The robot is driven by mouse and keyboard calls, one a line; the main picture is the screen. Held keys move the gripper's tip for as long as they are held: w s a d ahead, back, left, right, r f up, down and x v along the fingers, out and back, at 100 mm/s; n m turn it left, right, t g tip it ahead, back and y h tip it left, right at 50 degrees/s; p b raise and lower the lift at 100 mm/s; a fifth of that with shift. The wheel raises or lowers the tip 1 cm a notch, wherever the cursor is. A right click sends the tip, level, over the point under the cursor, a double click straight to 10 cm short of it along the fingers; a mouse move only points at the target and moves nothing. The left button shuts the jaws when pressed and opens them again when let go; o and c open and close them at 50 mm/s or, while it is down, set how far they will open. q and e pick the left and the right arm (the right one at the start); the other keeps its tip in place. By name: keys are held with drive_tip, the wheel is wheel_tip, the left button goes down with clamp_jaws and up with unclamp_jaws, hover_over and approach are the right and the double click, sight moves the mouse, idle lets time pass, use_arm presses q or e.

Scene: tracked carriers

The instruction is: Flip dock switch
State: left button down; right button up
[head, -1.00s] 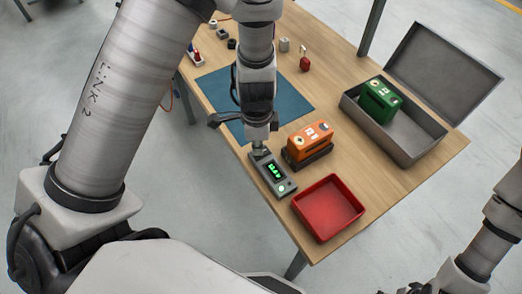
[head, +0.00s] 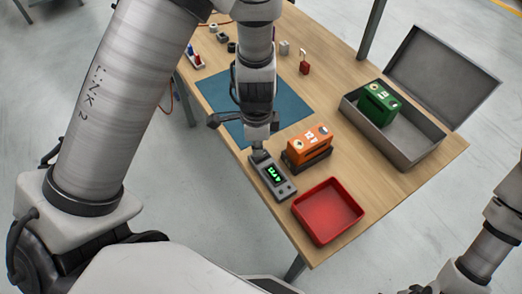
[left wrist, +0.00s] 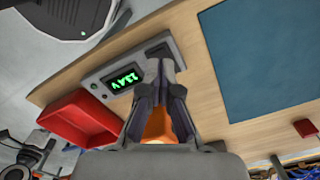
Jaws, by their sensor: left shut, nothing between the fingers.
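The dock (head: 282,190) is a slim grey box with a lit green display (head: 273,173), lying near the table's front edge. In the left wrist view the dock (left wrist: 97,85) shows the display (left wrist: 125,78) with what looks like a voltage reading. A dark block (left wrist: 157,49), apparently the switch, is at the dock's far end. My left gripper (head: 258,153) is shut and empty, pointing down at that end; in the wrist view its fingertips (left wrist: 159,72) are close to the dark block. I cannot tell whether they touch. My right arm shows only in part, its gripper out of frame.
An orange carrier (head: 308,142) sits in a dark cradle (head: 318,160) beside the dock. A red tray (head: 328,211) stands right of the dock. A green carrier (head: 378,103) is in an open grey case (head: 424,146). A blue mat (head: 288,101) lies behind.

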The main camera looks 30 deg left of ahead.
sight(257, 158)
use_arm(q)
wheel_tip(257, 158, up, 5)
drive_tip(key=p, duration=0.3)
drive_tip(key=shift+s, duration=0.1)
idle(0.3)
